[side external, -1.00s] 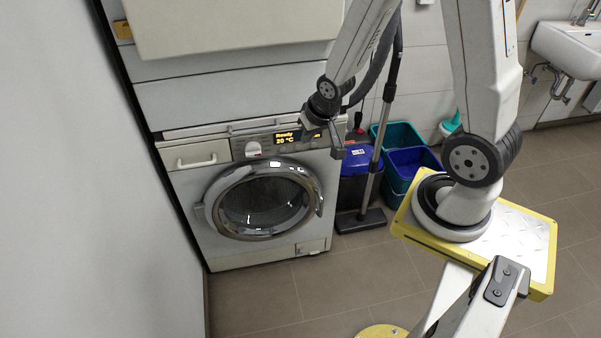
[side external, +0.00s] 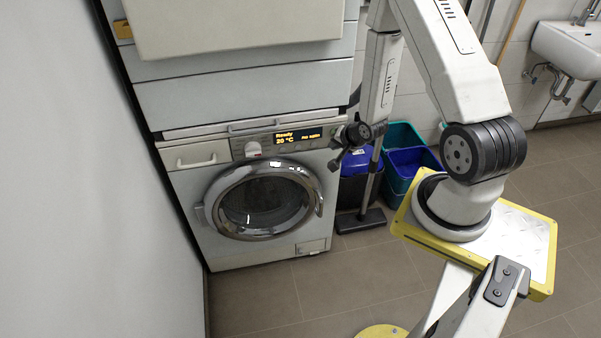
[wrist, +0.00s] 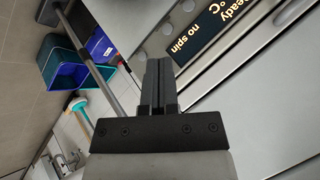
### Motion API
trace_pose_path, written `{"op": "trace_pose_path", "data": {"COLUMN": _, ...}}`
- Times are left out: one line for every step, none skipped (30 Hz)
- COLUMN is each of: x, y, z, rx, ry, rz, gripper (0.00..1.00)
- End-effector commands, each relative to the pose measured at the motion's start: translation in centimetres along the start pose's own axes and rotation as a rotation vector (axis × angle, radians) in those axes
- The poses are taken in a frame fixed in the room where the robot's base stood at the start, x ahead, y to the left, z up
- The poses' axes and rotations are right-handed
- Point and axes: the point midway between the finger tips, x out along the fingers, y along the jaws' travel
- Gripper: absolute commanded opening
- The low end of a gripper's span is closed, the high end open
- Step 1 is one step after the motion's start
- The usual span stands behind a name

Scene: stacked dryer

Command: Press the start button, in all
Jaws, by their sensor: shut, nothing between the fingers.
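The white front-loading machine (side external: 222,181) stands at the left in the side view, its round door shut. Its lit display (side external: 298,136) reads Ready, 20 °C and no spin; it also shows at the upper right of the wrist view (wrist: 228,40). Small round buttons (wrist: 167,28) line the panel beside the display in the wrist view; I cannot tell which one is start. My gripper (side external: 335,163) is by the panel's right end, with its fingers shut and empty. In the wrist view the closed fingertips (wrist: 158,62) point toward the panel; any contact is unclear.
A second pale appliance body (side external: 245,95) is stacked above. A blue-lidded bin (side external: 357,160), a broom-like pole (side external: 371,190) and blue and teal buckets (side external: 410,160) stand to the right of the machine. A sink (side external: 568,48) is at the far right.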

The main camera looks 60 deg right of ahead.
Motion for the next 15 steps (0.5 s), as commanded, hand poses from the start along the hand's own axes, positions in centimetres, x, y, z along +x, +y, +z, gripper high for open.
{"op": "trace_pose_path", "data": {"x": 0.4, "y": 1.0, "z": -0.1, "rx": 0.047, "ry": 0.010, "rz": -0.008, "gripper": 0.00}}
{"op": "trace_pose_path", "data": {"x": 0.6, "y": 1.5, "z": -0.2, "rx": 0.075, "ry": 0.016, "rz": -0.016, "gripper": 0.00}}
{"op": "trace_pose_path", "data": {"x": 0.8, "y": 2.1, "z": -0.3, "rx": 0.112, "ry": 0.025, "rz": -0.027, "gripper": 0.00}}
{"op": "trace_pose_path", "data": {"x": 1.0, "y": 2.5, "z": -0.4, "rx": 0.139, "ry": 0.032, "rz": -0.036, "gripper": 0.00}}
{"op": "trace_pose_path", "data": {"x": 1.1, "y": 3.0, "z": -0.5, "rx": 0.166, "ry": 0.038, "rz": -0.043, "gripper": 0.00}}
{"op": "trace_pose_path", "data": {"x": 1.3, "y": 3.5, "z": -0.5, "rx": 0.199, "ry": 0.045, "rz": -0.055, "gripper": 0.00}}
{"op": "trace_pose_path", "data": {"x": 1.5, "y": 3.9, "z": -0.6, "rx": 0.222, "ry": 0.051, "rz": -0.064, "gripper": 0.00}}
{"op": "trace_pose_path", "data": {"x": 1.6, "y": 4.3, "z": -0.6, "rx": 0.246, "ry": 0.056, "rz": -0.071, "gripper": 0.00}}
{"op": "trace_pose_path", "data": {"x": 1.7, "y": 4.7, "z": -0.6, "rx": 0.273, "ry": 0.062, "rz": -0.080, "gripper": 0.00}}
{"op": "trace_pose_path", "data": {"x": 1.8, "y": 5.0, "z": -0.6, "rx": 0.293, "ry": 0.066, "rz": -0.087, "gripper": 0.00}}
{"op": "trace_pose_path", "data": {"x": 1.8, "y": 5.3, "z": -0.6, "rx": 0.309, "ry": 0.069, "rz": -0.093, "gripper": 0.00}}
{"op": "trace_pose_path", "data": {"x": 1.9, "y": 5.6, "z": -0.7, "rx": 0.329, "ry": 0.074, "rz": -0.102, "gripper": 0.00}}
{"op": "trace_pose_path", "data": {"x": 1.9, "y": 5.8, "z": -0.7, "rx": 0.341, "ry": 0.076, "rz": -0.106, "gripper": 0.00}}
{"op": "trace_pose_path", "data": {"x": 2.0, "y": 6.0, "z": -0.7, "rx": 0.352, "ry": 0.079, "rz": -0.110, "gripper": 0.00}}
{"op": "trace_pose_path", "data": {"x": 2.0, "y": 6.1, "z": -0.7, "rx": 0.365, "ry": 0.082, "rz": -0.116, "gripper": 0.00}}
